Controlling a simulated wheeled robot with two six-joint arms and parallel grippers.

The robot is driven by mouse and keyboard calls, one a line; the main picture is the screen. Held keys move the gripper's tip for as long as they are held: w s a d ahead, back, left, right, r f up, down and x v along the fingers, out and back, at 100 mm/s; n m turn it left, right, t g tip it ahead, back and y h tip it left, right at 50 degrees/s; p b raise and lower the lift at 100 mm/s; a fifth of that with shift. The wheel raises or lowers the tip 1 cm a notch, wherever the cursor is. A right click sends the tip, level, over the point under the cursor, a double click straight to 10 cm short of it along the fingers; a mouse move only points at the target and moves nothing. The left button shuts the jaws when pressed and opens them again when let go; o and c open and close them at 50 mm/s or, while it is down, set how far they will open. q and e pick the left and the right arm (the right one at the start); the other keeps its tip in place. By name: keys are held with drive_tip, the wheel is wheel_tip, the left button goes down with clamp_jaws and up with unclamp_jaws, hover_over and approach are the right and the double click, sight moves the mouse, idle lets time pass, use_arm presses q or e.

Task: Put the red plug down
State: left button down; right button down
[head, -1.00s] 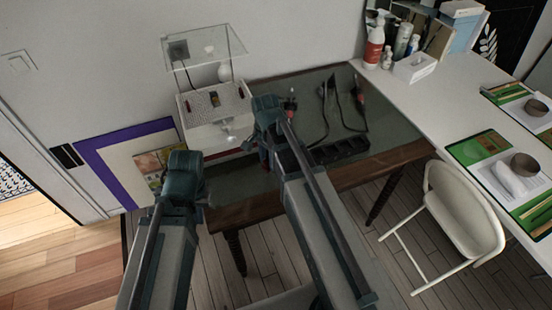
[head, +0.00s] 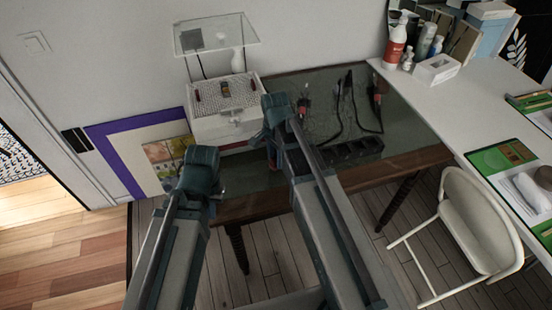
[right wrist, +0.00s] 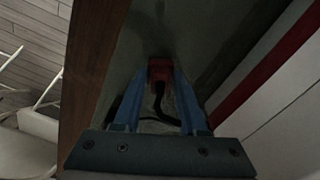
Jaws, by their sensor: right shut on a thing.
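The red plug (right wrist: 160,69) is between the fingertips of my right gripper (right wrist: 160,85) in the right wrist view, with a black cable trailing from it. My right gripper is shut on it over the dark green tabletop, near the wooden edge. I cannot tell whether the plug touches the tabletop. In the head view my right gripper (head: 273,152) points down in front of the white box, and the plug is mostly hidden there. My left gripper (head: 214,200) hangs at the table's front left edge; its fingers are too hidden to read.
The white box (head: 225,127) with a clear raised cover (head: 215,35) stands at the table's back left. A black power strip (head: 355,151) and cords with plugs (head: 376,100) lie to the right. A framed picture (head: 125,160) leans left. A white chair (head: 470,225) stands right.

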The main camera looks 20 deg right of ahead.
sight(275, 158)
use_arm(q)
drive_tip(key=shift+f+b, duration=0.5)
drive_tip(key=shift+f, duration=0.1)
use_arm(e)
drive_tip(key=shift+f, duration=0.65)
drive_tip(key=shift+c, duration=2.3)
unclamp_jaws()
use_arm(q)
drive_tip(key=shift+r, duration=0.1)
use_arm(e)
drive_tip(key=shift+r, duration=0.15)
wheel_tip(275, 158, up, 13)
drive_tip(key=p, duration=1.3)
use_arm(q)
wheel_tip(275, 158, up, 13)
use_arm(e)
drive_tip(key=s+a+n+h, duration=0.1)
drive_tip(key=s+a+n, duration=0.9)
drive_tip(key=s+n, duration=0.4)
drive_tip(key=n, duration=0.3)
drive_tip(key=shift+s+a, duration=0.15)
drive_tip(key=shift+a, duration=0.05)
drive_tip(key=shift+r, duration=0.1)
